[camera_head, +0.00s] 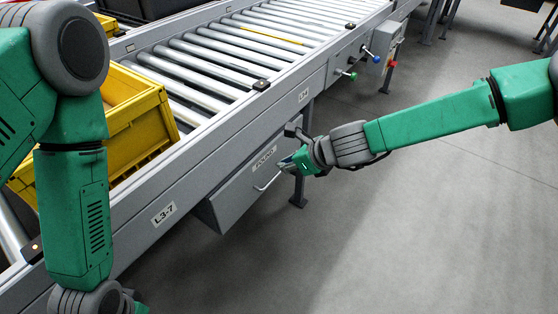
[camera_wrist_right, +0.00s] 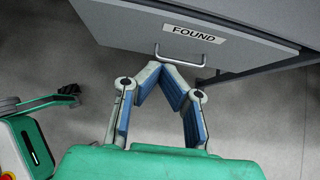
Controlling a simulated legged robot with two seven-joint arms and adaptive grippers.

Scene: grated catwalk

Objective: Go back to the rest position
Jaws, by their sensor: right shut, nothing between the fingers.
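My right gripper (camera_head: 290,160) is in front of the grey drawer (camera_head: 235,192) labelled FOUND, under the conveyor. In the right wrist view its blue-padded fingers (camera_wrist_right: 160,68) meet at the tips with nothing between them. The tips are close to the drawer's metal handle (camera_wrist_right: 180,61); I cannot tell whether they touch it. The handle also shows in the head view (camera_head: 268,182). My left arm hangs down at the left; only a green bit near its wrist shows at the bottom edge, and its fingers are hidden.
The roller conveyor (camera_head: 215,120) runs from lower left to the top, with an L3-7 label on its side. A yellow crate (camera_head: 135,110) stands on it at left. Green, blue and red knobs (camera_head: 375,58) stick out farther along. The grey floor (camera_head: 420,230) at right is clear.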

